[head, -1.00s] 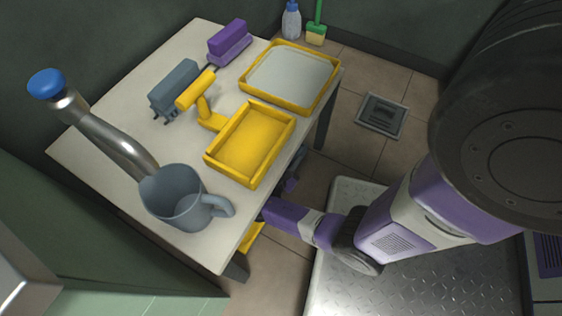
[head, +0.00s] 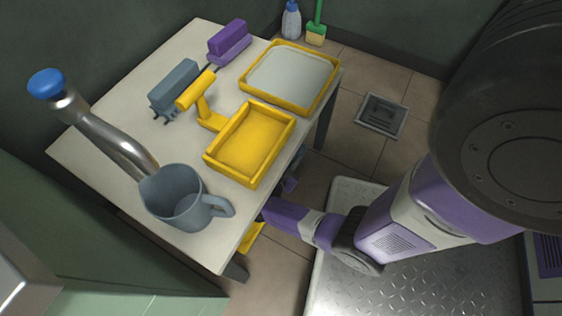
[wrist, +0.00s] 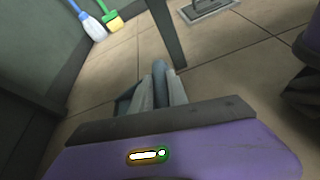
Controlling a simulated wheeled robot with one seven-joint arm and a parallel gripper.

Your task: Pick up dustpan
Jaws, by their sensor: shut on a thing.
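My gripper (wrist: 158,90) shows in the wrist view with its grey fingers close together. They are shut on a narrow blue-grey thing (wrist: 158,72); more blue-grey shows just left of the fingers. Most of this thing is hidden, so I cannot tell for sure that it is the dustpan. In the head view my purple and grey forearm reaches under the right edge of the table, and the tabletop hides my fingers. On the tabletop lies a yellow scoop-like pan (head: 250,145) with a raised handle, apart from my gripper.
The table (head: 110,165) also carries a grey mug (head: 175,198), a yellow-rimmed tray (head: 292,75), and grey and purple brushes (head: 229,42). A table leg (wrist: 166,35) stands just beyond my fingers.

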